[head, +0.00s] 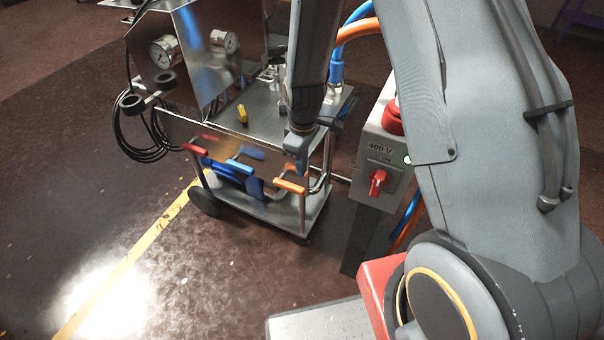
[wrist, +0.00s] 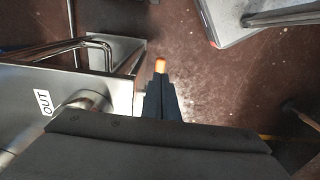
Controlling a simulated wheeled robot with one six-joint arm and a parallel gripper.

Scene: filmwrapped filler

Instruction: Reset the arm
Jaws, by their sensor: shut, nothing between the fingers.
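My arm fills the right side of the head view and reaches over toward a steel cart (head: 262,122). My gripper (head: 297,160) hangs pointing down in front of the cart's right part, near an orange-topped handle (head: 290,187). In the wrist view my gripper (wrist: 160,90) shows as dark fingers closed together, with nothing between them. An orange tip (wrist: 160,65) shows just beyond the fingers; I cannot tell whether they touch it.
A grey 400 V box (head: 380,150) with a red rotary switch (head: 378,182) stands right of the cart. Blue handles (head: 240,167) and a red handle (head: 195,149) line the cart's front. A steel surface marked OUT (wrist: 46,103) is close at left. Open floor (head: 110,200) lies left.

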